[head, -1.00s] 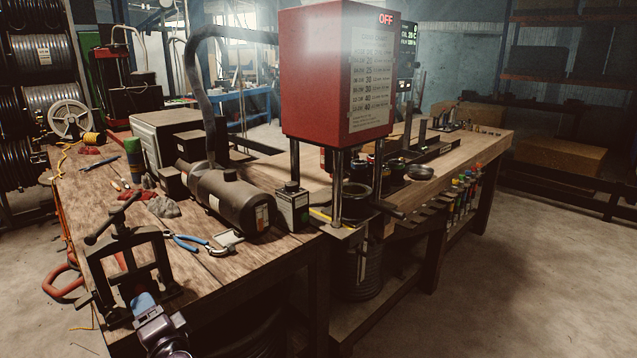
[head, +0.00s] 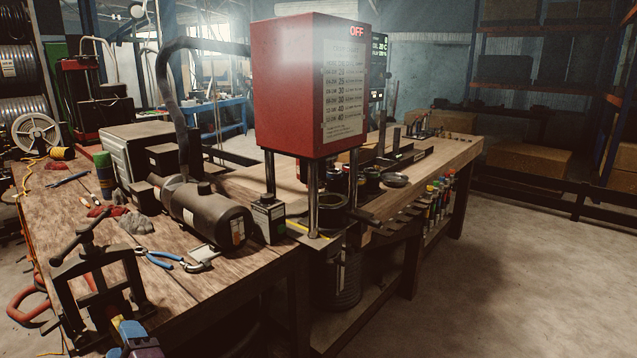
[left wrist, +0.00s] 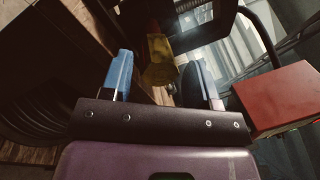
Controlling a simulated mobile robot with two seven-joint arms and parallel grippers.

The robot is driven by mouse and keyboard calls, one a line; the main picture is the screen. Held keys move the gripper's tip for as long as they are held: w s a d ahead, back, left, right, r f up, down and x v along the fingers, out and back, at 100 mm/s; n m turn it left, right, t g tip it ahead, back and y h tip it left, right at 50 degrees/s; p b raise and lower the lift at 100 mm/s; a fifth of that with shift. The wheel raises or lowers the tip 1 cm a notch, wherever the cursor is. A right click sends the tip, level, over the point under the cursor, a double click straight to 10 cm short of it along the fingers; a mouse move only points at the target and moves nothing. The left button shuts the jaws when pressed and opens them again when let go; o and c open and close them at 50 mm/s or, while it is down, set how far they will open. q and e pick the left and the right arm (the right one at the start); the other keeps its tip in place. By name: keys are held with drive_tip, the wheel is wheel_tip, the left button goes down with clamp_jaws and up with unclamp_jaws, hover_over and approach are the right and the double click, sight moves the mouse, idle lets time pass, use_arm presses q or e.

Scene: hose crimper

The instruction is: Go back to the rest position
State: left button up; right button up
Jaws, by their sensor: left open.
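My left gripper (head: 122,336) shows at the bottom left of the head view, low beside the dark bench vise (head: 98,285) at the front corner of the workbench. Only its blue finger area and part of its purple body show there. In the left wrist view my left gripper (left wrist: 157,78) has its two fingers well apart, with nothing held between them. A blurred yellowish shape (left wrist: 159,62) shows beyond the gap; I cannot tell what it is. My right gripper is not in view.
The red crimper (head: 292,85) with an "OFF" sign stands at the workbench (head: 185,262). A dark cylinder (head: 205,212), blue-handled pliers (head: 160,260) and a green can (head: 104,173) are on the bench. The floor (head: 520,270) at right is clear.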

use_arm(q)
drive_tip(key=s+d+f+n+g+h, duration=0.1)
drive_tip(key=s+d+f+n+h, duration=0.2)
drive_tip(key=s+f+n+h, duration=0.4)
drive_tip(key=s+d+f+n+g+h, duration=0.1)
drive_tip(key=s+d+f+n+h, duration=0.3)
drive_tip(key=s+f, duration=1)
drive_tip(key=f+n+h, duration=0.1)
drive_tip(key=n+h, duration=0.2)
drive_tip(key=n, duration=0.1)
drive_tip(key=shift+s+d+f, duration=0.15)
drive_tip(key=shift+s+d, duration=0.05)
drive_tip(key=shift+d, duration=0.05)
drive_tip(key=shift+s+a+f+m, duration=0.1)
drive_tip(key=shift+s+f+m, duration=0.1)
drive_tip(key=shift+s+m, duration=0.1)
drive_tip(key=shift+c, duration=0.3)
